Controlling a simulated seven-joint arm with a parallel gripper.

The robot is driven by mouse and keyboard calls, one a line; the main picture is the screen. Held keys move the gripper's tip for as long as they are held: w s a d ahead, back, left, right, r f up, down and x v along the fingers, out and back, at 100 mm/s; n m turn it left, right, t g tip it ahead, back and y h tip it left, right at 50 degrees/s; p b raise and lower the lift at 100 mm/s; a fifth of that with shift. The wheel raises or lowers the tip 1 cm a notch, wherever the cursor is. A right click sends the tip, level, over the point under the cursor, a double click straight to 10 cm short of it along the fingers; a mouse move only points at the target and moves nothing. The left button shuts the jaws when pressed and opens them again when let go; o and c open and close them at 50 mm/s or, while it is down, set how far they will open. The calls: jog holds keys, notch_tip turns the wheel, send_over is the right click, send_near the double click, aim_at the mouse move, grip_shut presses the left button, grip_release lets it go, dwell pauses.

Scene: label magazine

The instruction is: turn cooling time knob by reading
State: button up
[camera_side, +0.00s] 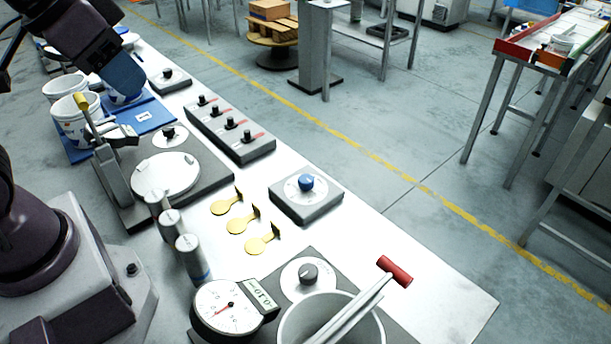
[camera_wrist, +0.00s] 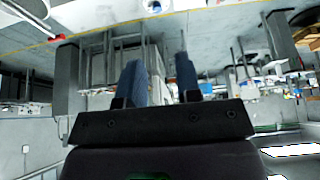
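Several knobs show in the side view, and I cannot tell which is the cooling time knob. A blue knob (camera_side: 306,182) sits on a white dial on a grey box. A grey knob (camera_side: 309,273) sits on a white dial beside a round gauge (camera_side: 228,308) and a small display (camera_side: 262,298) whose digits appear upside down, perhaps 0.10. A panel (camera_side: 232,132) carries several black knobs with red marks. A single black knob (camera_side: 167,73) stands behind it. My gripper (camera_side: 122,72) is at the upper left, above the buckets. In the wrist view its blue fingers (camera_wrist: 161,78) are apart and empty.
White buckets (camera_side: 72,124) stand at the left on a blue mat (camera_side: 155,116). A plate device (camera_side: 165,173), grey cylinders (camera_side: 188,258) and yellow tags (camera_side: 243,220) lie mid-table. A white pot (camera_side: 290,320) with a red-handled tool (camera_side: 394,272) is in front. The table's right front is clear.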

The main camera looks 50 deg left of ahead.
jog(key=o, duration=0.4)
jog(key=shift+w+d+f+g, duration=0.15)
jog(key=shift+w+f+g, duration=0.8)
jog(key=shift+f, duration=0.2)
jog(key=shift+o, duration=0.2)
jog(key=n+g, duration=0.4)
jog(key=n, duration=0.3)
send_over(306, 177)
notch_tip(306, 177, down, 16)
jog(key=shift+t, duration=0.25)
notch_tip(306, 177, down, 13)
jog(key=shift+f, duration=0.1)
jog(key=shift+d, duration=0.1)
jog(key=c, duration=0.9)
